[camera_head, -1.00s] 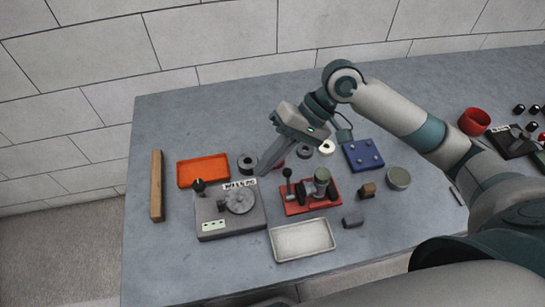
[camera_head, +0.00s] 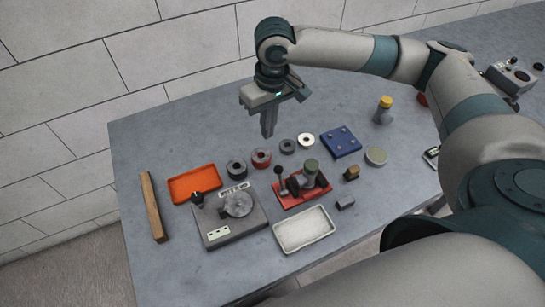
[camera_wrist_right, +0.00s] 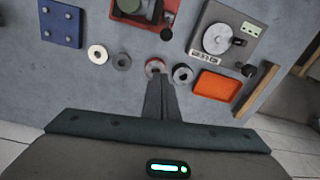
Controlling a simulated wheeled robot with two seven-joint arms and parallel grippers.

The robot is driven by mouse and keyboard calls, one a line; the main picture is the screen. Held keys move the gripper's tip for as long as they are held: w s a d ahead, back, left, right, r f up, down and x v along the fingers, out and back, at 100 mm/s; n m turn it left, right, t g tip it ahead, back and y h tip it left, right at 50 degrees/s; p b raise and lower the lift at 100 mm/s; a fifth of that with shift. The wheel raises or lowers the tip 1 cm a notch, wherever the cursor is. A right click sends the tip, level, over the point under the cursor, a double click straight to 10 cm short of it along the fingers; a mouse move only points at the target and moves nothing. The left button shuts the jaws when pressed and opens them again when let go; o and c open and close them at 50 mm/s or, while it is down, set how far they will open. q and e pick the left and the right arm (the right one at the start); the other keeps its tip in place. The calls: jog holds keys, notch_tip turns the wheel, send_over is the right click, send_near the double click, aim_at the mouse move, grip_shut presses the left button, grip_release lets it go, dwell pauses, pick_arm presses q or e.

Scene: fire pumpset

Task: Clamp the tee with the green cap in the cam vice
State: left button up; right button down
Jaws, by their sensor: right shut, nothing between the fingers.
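The cam vice has a red base (camera_head: 318,196) and an upright lever with a black knob (camera_head: 279,171). The grey tee with the green cap (camera_head: 311,167) sits at the vice, cap upward; whether the jaws press on it I cannot tell. The green cap also shows at the top edge of the right wrist view (camera_wrist_right: 130,6). My right gripper (camera_head: 268,134) is shut and empty, pointing down above the table behind the vice, apart from vice and tee. In the right wrist view its fingers (camera_wrist_right: 158,82) overlap the space near a red ring. My left gripper is not in view.
Several rings, including a red one (camera_head: 261,158), lie behind the vice. An orange tray (camera_head: 194,187), a grey dial device (camera_head: 225,229), a pale tray (camera_head: 304,246), a blue plate (camera_head: 341,136) and a yellow-capped part (camera_head: 384,108) stand around. The table's back left is clear.

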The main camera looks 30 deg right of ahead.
aim_at(281, 180)
jog(key=s+f+p, duration=0.3)
jog(key=f+p, duration=0.1)
jog(key=f, duration=0.4)
jog(key=shift+s+f, duration=0.2)
jog(key=shift+f, duration=0.2)
dwell(0.3)
jog(key=shift+a, duration=0.1)
dwell(0.3)
